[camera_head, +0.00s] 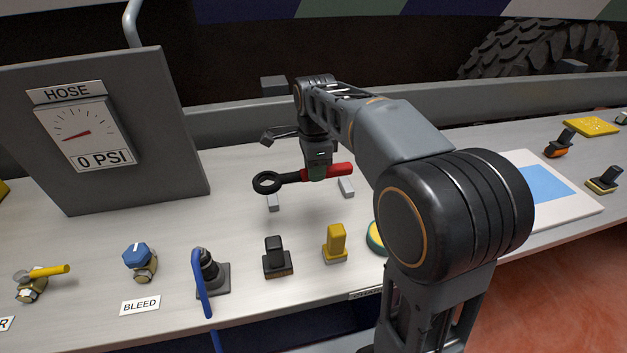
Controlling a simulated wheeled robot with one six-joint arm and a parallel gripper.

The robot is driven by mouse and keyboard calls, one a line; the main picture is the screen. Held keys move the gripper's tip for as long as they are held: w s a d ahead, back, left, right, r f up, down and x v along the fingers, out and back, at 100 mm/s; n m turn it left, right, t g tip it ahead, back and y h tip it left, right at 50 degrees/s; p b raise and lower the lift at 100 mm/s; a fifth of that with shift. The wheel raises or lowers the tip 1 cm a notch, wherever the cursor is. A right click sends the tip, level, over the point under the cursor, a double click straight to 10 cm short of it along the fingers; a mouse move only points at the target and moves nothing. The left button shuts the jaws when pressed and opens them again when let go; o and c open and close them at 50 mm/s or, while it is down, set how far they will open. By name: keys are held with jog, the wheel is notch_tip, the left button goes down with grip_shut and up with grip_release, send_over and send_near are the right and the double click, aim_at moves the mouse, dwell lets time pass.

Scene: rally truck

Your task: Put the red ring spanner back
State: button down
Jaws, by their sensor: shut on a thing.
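The red ring spanner has a black ring end (267,182) at the left and a red handle (341,170) at the right. It lies roughly level across the picture. My gripper (317,174) points down and is shut on the middle of the spanner, hiding part of its shaft.
A grey panel with a HOSE gauge (84,134) stands at the left. Along the front edge are a blue knob (136,255), a black switch (275,254) and a yellow switch (336,240). My arm hides part of the bench at the right.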

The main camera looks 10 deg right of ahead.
jog(key=w+f, duration=0.1)
jog(key=f, duration=0.1)
jog(key=w+d+f, duration=0.1)
jog(key=w+f, duration=0.1)
jog(key=w+d+f, duration=0.1)
jog(key=w+f, duration=0.1)
jog(key=shift+w+d, duration=0.1)
jog(key=shift+d, duration=0.1)
jog(key=shift+w+f, duration=0.15)
jog(key=shift+f, duration=1.35)
jog(key=c, duration=0.8)
grip_release()
jog(key=shift+f, duration=0.1)
jog(key=shift+c, duration=0.2)
